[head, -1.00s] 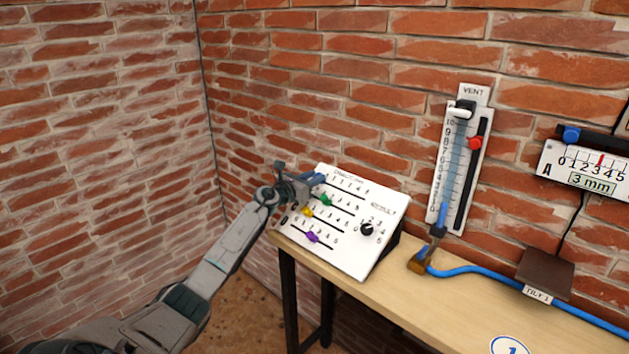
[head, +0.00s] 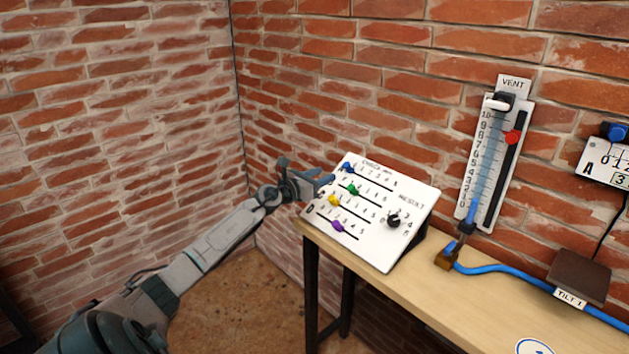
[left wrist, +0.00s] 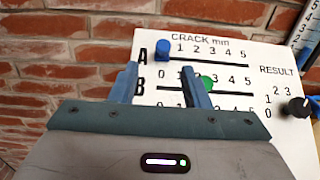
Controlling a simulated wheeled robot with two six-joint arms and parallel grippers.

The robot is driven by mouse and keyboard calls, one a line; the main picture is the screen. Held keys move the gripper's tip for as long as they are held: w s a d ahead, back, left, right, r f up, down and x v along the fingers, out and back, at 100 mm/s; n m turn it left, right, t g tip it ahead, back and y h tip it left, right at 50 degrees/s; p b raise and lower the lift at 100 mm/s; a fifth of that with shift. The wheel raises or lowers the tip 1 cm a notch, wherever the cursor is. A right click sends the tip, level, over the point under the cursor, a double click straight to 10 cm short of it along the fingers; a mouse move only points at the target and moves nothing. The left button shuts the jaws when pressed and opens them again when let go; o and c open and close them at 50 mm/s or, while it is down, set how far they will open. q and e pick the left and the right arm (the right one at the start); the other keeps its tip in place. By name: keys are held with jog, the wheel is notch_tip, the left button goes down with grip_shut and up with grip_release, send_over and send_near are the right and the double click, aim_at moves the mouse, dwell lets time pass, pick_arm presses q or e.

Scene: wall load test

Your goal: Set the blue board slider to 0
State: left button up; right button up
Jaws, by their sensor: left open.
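The white sloped board (head: 385,235) stands on the bench, and its face also shows in the left wrist view (left wrist: 285,52). The blue slider (head: 348,167) is at the left end of row A, the top slot. In the left wrist view the blue slider (left wrist: 162,50) stands left of the printed 1, over the place of the 0, which I cannot see. My left gripper (head: 328,180) is open and empty at the board's left edge, below the blue slider and apart from it. Its two blue fingers (left wrist: 160,82) show in the left wrist view. My right gripper is not in view.
Green (head: 353,189), yellow (head: 334,201) and purple (head: 338,225) sliders sit in the lower rows. A black result knob (head: 393,221) is at the board's right. A vent gauge (head: 492,165) hangs on the brick wall. A blue hose (head: 505,268) crosses the bench.

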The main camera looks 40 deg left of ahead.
pick_arm(q)
jog(key=shift+s+a, duration=0.15)
jog(key=shift+s, duration=1.05)
